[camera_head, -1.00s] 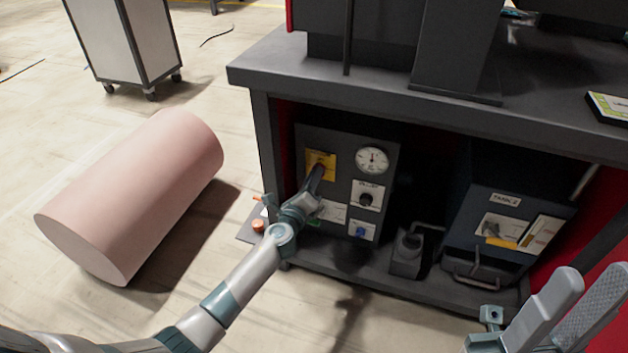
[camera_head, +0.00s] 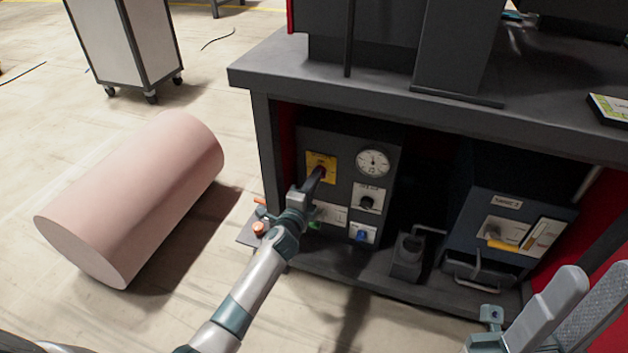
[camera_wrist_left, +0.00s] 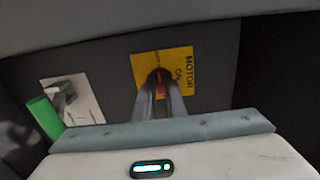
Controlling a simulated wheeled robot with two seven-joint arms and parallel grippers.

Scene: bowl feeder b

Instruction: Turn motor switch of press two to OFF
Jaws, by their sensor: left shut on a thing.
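The motor switch is a small red knob on a yellow plate (camera_head: 321,161) on the dark control panel (camera_head: 341,150) under the bench. In the left wrist view the plate (camera_wrist_left: 181,68) reads MOTOR and ON, and the red knob (camera_wrist_left: 161,88) shows between my fingertips. My left gripper (camera_head: 320,173) is shut on the knob, its fingers covering part of the knob and plate. My right gripper (camera_head: 577,308) is at the lower right, its two fingers apart with nothing seen between them, away from the panel.
The panel also carries a round gauge (camera_head: 373,163), a black knob (camera_head: 367,203) and a blue knob (camera_head: 361,236). A blue-grey box (camera_head: 510,225) stands right of it. The bench top (camera_head: 300,75) overhangs the panel. A pink cylinder (camera_head: 140,195) lies on the floor at left.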

